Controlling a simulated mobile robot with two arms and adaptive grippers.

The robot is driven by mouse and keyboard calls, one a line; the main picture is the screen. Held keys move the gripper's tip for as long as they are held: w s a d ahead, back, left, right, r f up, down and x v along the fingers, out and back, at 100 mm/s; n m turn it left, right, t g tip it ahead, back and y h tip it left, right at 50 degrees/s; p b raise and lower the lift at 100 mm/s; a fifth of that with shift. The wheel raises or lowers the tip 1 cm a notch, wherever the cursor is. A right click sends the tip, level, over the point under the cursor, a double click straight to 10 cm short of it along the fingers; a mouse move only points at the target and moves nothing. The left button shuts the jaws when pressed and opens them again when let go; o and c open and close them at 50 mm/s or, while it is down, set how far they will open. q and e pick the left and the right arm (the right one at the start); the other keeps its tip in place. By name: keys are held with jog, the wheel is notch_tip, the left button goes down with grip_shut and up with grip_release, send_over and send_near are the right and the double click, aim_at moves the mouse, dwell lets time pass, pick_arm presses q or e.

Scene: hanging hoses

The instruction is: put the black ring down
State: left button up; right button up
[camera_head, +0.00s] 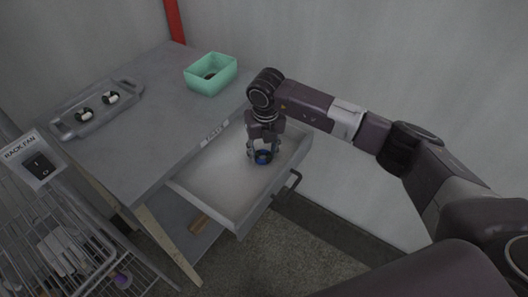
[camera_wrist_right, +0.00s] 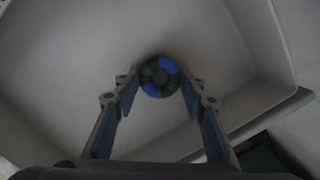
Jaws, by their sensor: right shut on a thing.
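My right gripper (camera_head: 262,153) reaches down into the open drawer (camera_head: 205,180). It is shut on a small round ring (camera_head: 263,157), black with blue patches. In the right wrist view the ring (camera_wrist_right: 160,76) shows dark, blue and green segments around a dark centre, between the fingertips of my right gripper (camera_wrist_right: 160,82). The pale drawer floor (camera_wrist_right: 60,80) lies below it; I cannot tell whether the ring touches it. My left gripper is not in view.
The grey table (camera_head: 150,150) holds a green box (camera_head: 211,74) with a dark thing inside and a grey tray (camera_head: 75,124) with two black-and-white pieces. A wire rack (camera_head: 70,240) and a rack fan switch (camera_head: 38,165) are at the left. The drawer handle (camera_head: 289,184) juts out in front.

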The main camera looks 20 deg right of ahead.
aim_at(265, 159)
jog(key=o, duration=1)
jog(key=shift+w+d+f, duration=0.1)
jog(key=shift+d+f, duration=0.05)
jog(key=shift+f, duration=0.1)
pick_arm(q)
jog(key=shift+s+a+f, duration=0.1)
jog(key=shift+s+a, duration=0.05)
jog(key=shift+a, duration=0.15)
pick_arm(e)
jog(key=shift+r, duration=0.1)
pick_arm(q)
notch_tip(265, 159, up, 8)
jog(key=p, duration=0.8)
pick_arm(e)
jog(key=r, duration=0.4)
jog(key=s+r, duration=0.1)
jog(key=r, duration=0.7)
jog(key=shift+s+r, duration=0.15)
jog(key=shift+s, duration=0.15)
